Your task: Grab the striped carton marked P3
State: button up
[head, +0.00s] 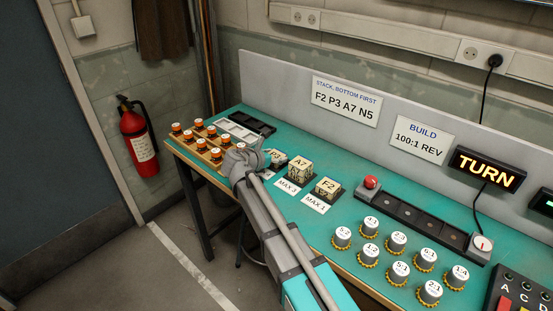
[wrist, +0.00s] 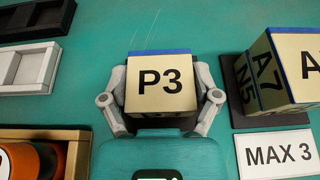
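The P3 carton (wrist: 160,82) is a cream block with black lettering and a blue edge, centred in the wrist view. In the head view it (head: 277,156) is partly hidden behind my gripper. My gripper (wrist: 160,100) has one finger on each side of the carton, close against its left and right sides. Whether the fingers press on it cannot be told. A dark pad shows under the carton's near edge. To the right, a carton marked A7 (wrist: 264,72) stands on one marked N5 (wrist: 247,92).
The F2 carton (head: 327,187) stands right of the A7 stack. A MAX 3 card (wrist: 280,154) lies in front of that stack. A wooden rack of orange-sided pieces (head: 205,140) and empty trays (head: 250,124) lie left and behind. Several white-topped gears (head: 398,243) stand at right.

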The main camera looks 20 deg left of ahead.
jog(key=c, duration=0.4)
jog(key=shift+o, duration=0.2)
jog(key=shift+r, duration=0.15)
notch_tip(320, 180, up, 2)
jog(key=shift+p, duration=1.2)
jog(key=s+d+r+p, duration=0.8)
jog(key=s+r+p, duration=0.2)
jog(key=s, duration=0.1)
jog(key=shift+s+r+p, duration=0.2)
jog(key=shift+r+p, duration=0.1)
jog(key=shift+r, duration=0.05)
